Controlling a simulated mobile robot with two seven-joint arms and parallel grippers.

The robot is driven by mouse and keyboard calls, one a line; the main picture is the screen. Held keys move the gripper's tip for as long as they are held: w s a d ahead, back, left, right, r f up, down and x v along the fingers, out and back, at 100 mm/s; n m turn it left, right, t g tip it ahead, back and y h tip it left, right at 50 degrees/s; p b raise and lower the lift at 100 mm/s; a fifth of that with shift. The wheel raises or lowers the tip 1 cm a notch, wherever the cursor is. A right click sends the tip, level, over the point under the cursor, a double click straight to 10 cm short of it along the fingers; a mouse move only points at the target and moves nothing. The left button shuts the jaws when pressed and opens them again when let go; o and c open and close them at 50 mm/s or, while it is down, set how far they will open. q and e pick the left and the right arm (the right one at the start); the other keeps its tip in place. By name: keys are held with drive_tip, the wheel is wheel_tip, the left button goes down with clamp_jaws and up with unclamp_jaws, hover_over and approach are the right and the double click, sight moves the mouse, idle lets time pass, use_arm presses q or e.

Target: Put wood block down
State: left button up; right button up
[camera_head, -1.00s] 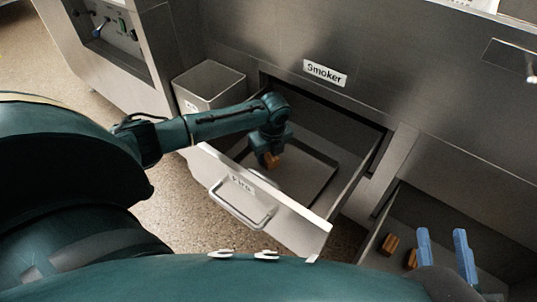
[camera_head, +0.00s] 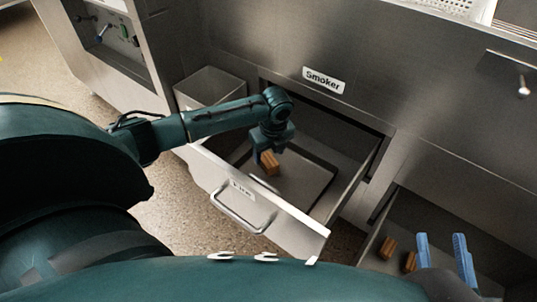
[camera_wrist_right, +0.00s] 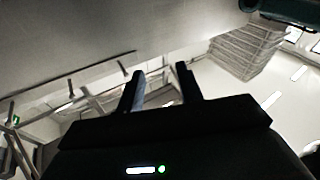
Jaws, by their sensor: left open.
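A brown wood block (camera_head: 270,164) is in the open drawer under the "Smoker" label, on or just above a dark-rimmed tray (camera_head: 303,190). My left gripper (camera_head: 263,156) is over the drawer with open jaws, right at the block; whether a finger still touches it I cannot tell. My right gripper (camera_head: 443,255) is open and empty, its blue fingers over the second drawer at the right; its fingers also show apart in the right wrist view (camera_wrist_right: 159,88).
Two more wood blocks (camera_head: 388,247) lie in the right drawer (camera_head: 440,222). The drawer front with its handle (camera_head: 243,211) stands out toward me. The tray's right part is clear.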

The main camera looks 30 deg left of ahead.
sight(271, 164)
use_arm(q)
wheel_tip(271, 164, up, 8)
drive_tip(key=d+p, duration=0.1)
drive_tip(key=p, duration=0.1)
drive_tip(key=shift+s, duration=0.25)
use_arm(e)
drive_tip(key=shift+d+f+m+g+h, duration=0.3)
drive_tip(key=shift+d+f+g+h, duration=0.25)
drive_tip(key=shift+h, duration=0.25)
